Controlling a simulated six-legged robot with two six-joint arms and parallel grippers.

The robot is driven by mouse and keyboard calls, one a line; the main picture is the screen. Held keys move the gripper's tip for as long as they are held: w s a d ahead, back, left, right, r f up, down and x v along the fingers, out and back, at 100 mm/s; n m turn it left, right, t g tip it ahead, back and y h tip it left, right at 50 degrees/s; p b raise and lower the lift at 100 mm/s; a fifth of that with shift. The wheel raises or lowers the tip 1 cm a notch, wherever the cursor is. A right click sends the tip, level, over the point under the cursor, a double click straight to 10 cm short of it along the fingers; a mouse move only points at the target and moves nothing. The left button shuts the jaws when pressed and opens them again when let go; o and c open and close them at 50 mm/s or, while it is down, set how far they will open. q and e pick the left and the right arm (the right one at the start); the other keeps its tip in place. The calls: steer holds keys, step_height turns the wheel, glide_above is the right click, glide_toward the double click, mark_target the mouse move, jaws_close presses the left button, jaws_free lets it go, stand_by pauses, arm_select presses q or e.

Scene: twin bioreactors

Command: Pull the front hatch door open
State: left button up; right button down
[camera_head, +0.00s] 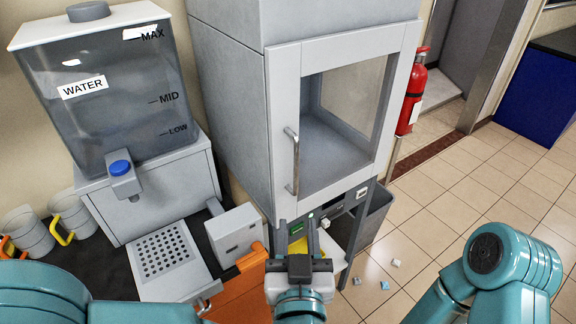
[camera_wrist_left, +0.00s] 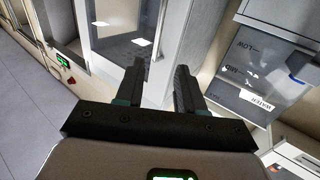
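The front hatch door (camera_head: 345,110) is a light grey frame with a window, on the front of a grey cabinet (camera_head: 228,95). It looks shut. Its vertical metal handle (camera_head: 291,160) is on the left side of the frame. My left gripper (camera_head: 298,236) is below the handle and apart from it, fingers pointing up the picture. In the left wrist view, the fingers of my left gripper (camera_wrist_left: 160,82) are spread with nothing between them, and the door (camera_wrist_left: 112,28) lies beyond. My right arm shows at the right, but its gripper is not in view.
A water tank (camera_head: 105,95) with a blue tap button stands left of the cabinet. A perforated tray (camera_head: 163,252) and a small grey box (camera_head: 235,233) lie below. A red extinguisher (camera_head: 410,95) hangs at the right. Small bits (camera_head: 385,285) lie on the tiled floor.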

mark_target(296, 169)
arm_select(q)
steer(key=w+p, duration=0.1)
steer(key=w, duration=0.4)
steer(key=w+p, duration=0.1)
steer(key=w, duration=0.4)
steer(key=w+p, duration=0.2)
steer(key=w, duration=0.3)
steer(key=shift+w+a+f, duration=0.15)
steer(key=shift+w+a, duration=0.1)
steer(key=shift+w, duration=0.05)
steer(key=shift+d, duration=0.1)
steer(key=shift+c, duration=0.6)
steer(key=shift+w, duration=0.1)
steer(key=c, duration=0.6)
